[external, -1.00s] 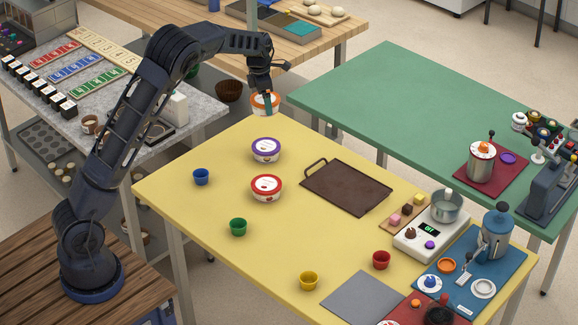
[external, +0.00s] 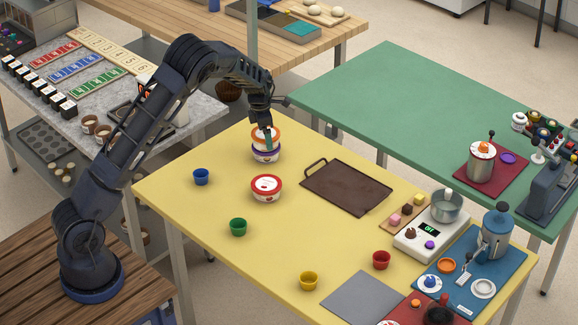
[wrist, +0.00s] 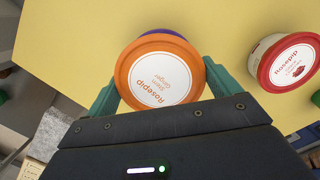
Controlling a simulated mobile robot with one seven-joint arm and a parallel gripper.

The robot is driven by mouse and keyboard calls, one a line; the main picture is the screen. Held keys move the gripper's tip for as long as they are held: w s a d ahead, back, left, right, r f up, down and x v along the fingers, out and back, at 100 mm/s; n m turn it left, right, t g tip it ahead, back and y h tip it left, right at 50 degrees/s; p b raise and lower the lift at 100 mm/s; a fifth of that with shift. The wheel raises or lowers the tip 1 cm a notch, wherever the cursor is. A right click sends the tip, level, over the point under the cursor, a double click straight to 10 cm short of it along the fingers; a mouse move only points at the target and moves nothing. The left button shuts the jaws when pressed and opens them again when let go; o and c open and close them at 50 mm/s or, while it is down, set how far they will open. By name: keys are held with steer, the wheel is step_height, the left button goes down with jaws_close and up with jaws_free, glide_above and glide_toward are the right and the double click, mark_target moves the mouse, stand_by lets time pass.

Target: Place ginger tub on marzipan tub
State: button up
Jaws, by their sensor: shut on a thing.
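The ginger tub (external: 258,137), white with an orange lid, is held by my gripper (external: 267,138). A purple edge (wrist: 163,33) shows past the orange lid in the wrist view. The two tubs look stacked; I cannot tell if they fully touch.
A red-lidded tub (external: 266,188) stands close by on the yellow table (external: 215,255); it also shows in the wrist view (wrist: 290,63). Blue (external: 201,177) and green (external: 238,227) cups stand to the left and front. A dark tray (external: 347,187) lies to the right.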

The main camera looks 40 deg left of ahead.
steer(key=shift+f, duration=0.15)
steer(key=o, duration=0.9)
